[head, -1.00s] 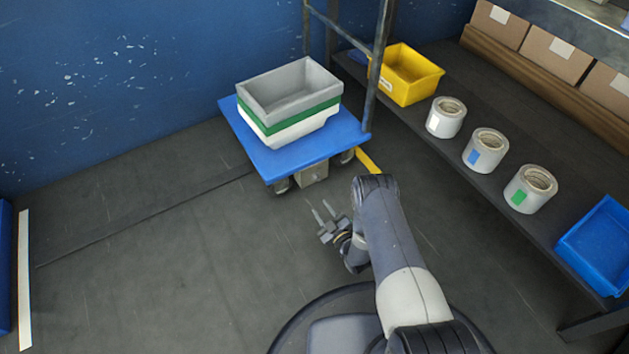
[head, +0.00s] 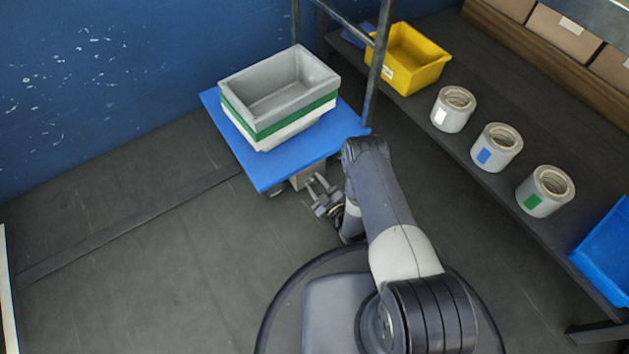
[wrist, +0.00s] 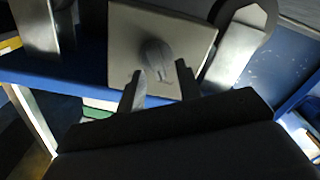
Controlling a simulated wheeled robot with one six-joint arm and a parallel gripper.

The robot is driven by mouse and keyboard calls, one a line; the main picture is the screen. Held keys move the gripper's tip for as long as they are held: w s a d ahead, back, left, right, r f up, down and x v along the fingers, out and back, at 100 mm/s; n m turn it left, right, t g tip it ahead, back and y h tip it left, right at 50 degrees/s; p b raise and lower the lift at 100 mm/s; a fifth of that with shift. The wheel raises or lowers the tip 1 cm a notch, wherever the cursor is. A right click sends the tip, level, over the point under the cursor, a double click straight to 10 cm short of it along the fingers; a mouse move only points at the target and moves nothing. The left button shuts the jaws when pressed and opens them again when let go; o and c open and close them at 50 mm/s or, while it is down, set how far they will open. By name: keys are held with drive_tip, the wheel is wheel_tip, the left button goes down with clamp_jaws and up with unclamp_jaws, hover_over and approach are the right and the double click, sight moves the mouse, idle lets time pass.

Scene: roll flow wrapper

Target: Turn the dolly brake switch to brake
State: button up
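The blue dolly (head: 262,175) stands against the wall with stacked bins on it. A beige box (head: 306,177) hangs under its front edge; its face fills the upper middle of the wrist view (wrist: 192,30). A round grey switch knob with a raised grip (wrist: 155,55) sits on that face. My gripper (head: 317,182) is low in front of the box. In the wrist view my gripper (wrist: 161,76) is open, its two fingers apart and empty, pointing at the knob. Whether the fingertips touch the knob, I cannot tell. Markings on the box are not readable.
Grey, green and white bins (head: 280,85) are stacked on the dolly. Caster wheels (wrist: 235,50) flank the box. A shelf (head: 478,175) on the right holds a yellow bin (head: 408,60), tape rolls (head: 497,147) and a blue bin (head: 605,245). The floor at left is clear.

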drive_tip(key=shift+c, duration=0.3)
clamp_jaws()
drive_tip(key=m, duration=0.5)
drive_tip(key=shift+w+d+r+m, duration=0.1)
drive_tip(key=shift+w+d+m, duration=0.15)
drive_tip(key=shift+m, duration=0.15)
drive_tip(key=m, duration=0.5)
drive_tip(key=shift+w+d+m, duration=0.15)
drive_tip(key=shift+d+m, duration=0.1)
drive_tip(key=shift+m, duration=0.45)
drive_tip(key=shift+o, duration=0.3)
unclamp_jaws()
